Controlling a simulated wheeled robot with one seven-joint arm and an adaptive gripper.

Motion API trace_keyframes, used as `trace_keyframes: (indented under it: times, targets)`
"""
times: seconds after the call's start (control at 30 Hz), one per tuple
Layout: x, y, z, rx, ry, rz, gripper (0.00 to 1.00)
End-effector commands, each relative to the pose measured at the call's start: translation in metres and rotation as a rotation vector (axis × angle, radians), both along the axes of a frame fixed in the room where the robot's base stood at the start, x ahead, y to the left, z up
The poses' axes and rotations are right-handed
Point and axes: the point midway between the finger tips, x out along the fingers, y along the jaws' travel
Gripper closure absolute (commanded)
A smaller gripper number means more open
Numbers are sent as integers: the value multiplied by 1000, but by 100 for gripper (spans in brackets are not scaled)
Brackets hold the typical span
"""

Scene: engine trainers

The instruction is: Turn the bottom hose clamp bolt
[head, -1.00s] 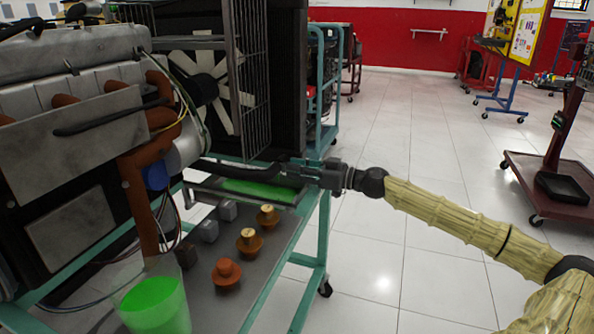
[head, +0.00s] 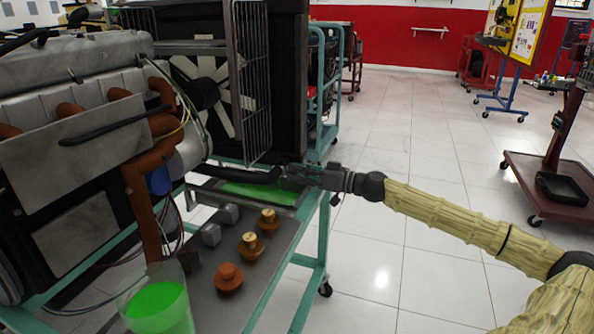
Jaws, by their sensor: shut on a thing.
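The black lower hose (head: 232,173) runs from the engine's side toward the bottom of the radiator (head: 289,90), above a tray of green liquid. My gripper (head: 287,175) is at the right end of this hose, reaching in from the right with its fingers pointing left. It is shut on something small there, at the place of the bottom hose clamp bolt. The bolt and clamp themselves are hidden by the fingers and too small to make out.
The teal cart (head: 322,235) carries the engine (head: 80,120). On its shelf stand orange and brass caps (head: 229,277), grey blocks (head: 228,213) and a cup of green liquid (head: 158,305). A wire guard (head: 250,80) stands before the radiator.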

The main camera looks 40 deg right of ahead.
Motion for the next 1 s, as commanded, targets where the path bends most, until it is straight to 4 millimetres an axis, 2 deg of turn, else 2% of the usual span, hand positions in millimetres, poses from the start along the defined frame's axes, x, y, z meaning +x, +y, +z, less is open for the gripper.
trace_keyframes:
  times: [0.03,1.0]
  targets:
    - [0,-2,5,41,19,-5,100]
    - [2,-7,4,862,439,-11,100]
